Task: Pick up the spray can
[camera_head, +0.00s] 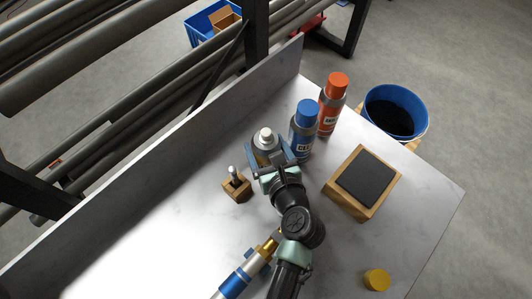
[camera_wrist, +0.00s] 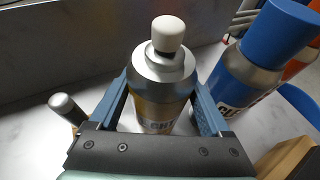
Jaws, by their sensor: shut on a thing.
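The spray can (camera_head: 264,141) is a silver can with a white nozzle and a yellowish label, standing upright on the white worktop. It also shows in the wrist view (camera_wrist: 162,92), between the two fingers. My gripper (camera_head: 273,155) has its blue-grey fingers around the can's body, one on each side, and is shut on it. In the wrist view my gripper (camera_wrist: 163,108) covers the can's lower part, so its base is hidden.
A blue-capped can (camera_head: 303,128) stands close to the right, with an orange-capped can (camera_head: 332,104) behind it. A wooden holder (camera_head: 236,188) is at the left. A wooden block with a dark pad (camera_head: 367,178) and a yellow cap (camera_head: 377,279) lie right. A backboard (camera_head: 170,158) runs along the left.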

